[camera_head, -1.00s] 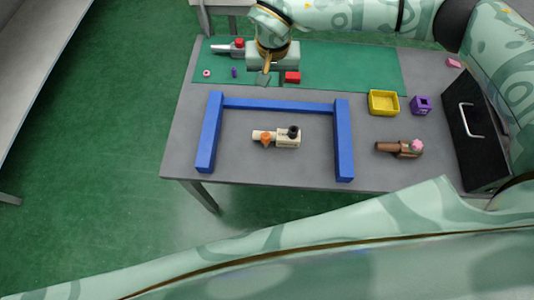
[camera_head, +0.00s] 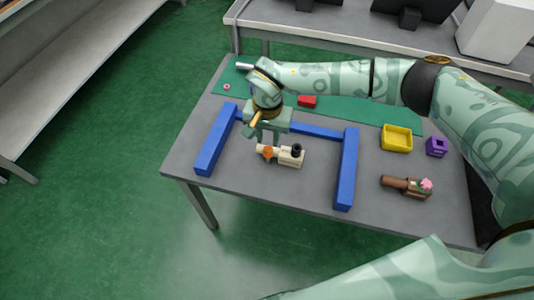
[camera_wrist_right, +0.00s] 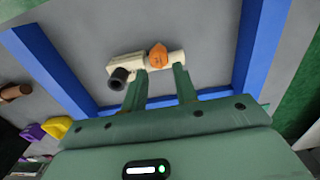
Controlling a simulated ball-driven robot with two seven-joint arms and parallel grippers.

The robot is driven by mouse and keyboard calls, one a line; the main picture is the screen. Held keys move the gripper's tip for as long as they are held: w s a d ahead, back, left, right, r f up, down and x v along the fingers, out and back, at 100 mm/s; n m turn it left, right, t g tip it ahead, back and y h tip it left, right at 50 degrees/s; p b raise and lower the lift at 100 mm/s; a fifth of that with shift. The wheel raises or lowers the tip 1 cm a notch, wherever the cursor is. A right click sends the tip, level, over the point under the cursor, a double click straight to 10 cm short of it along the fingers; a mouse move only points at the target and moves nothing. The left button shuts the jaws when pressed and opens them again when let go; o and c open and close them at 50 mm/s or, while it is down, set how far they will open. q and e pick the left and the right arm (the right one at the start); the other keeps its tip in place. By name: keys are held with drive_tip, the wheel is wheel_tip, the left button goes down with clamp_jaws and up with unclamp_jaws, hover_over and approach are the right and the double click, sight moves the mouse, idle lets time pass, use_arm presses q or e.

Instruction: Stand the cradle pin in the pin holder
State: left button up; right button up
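A cream lever fixture (camera_head: 285,155) with an orange part (camera_head: 267,152) and a black knob (camera_head: 297,149) lies inside the blue frame. I cannot tell whether the orange part is the cradle pin. A purple block with a dark opening (camera_head: 436,147), possibly the pin holder, stands on the right of the table. My right gripper (camera_head: 265,138) is open and empty just above the fixture's left end. In the right wrist view its fingertips (camera_wrist_right: 160,72) point at the fixture (camera_wrist_right: 130,65), with the orange part (camera_wrist_right: 158,55) ahead of the gap. My left gripper is out of view.
The blue frame (camera_head: 347,175) has bars left, right and behind the fixture. A yellow tray (camera_head: 397,139) stands beside the purple block, with a brown fixture (camera_head: 400,184) in front. A red block (camera_head: 307,101) is on the green mat (camera_head: 370,113).

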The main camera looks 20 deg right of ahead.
sight(268, 149)
drive_tip(key=shift+f, duration=0.4)
wheel_tip(268, 149, down, 5)
drive_tip(key=shift+s+f+b, duration=0.15)
drive_tip(key=shift+b, duration=1.05)
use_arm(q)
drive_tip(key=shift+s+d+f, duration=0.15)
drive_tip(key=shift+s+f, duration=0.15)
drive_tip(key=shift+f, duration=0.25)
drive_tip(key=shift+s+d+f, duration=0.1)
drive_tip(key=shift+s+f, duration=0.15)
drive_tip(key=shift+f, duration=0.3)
use_arm(e)
clamp_jaws()
drive_tip(key=shift+r, duration=0.2)
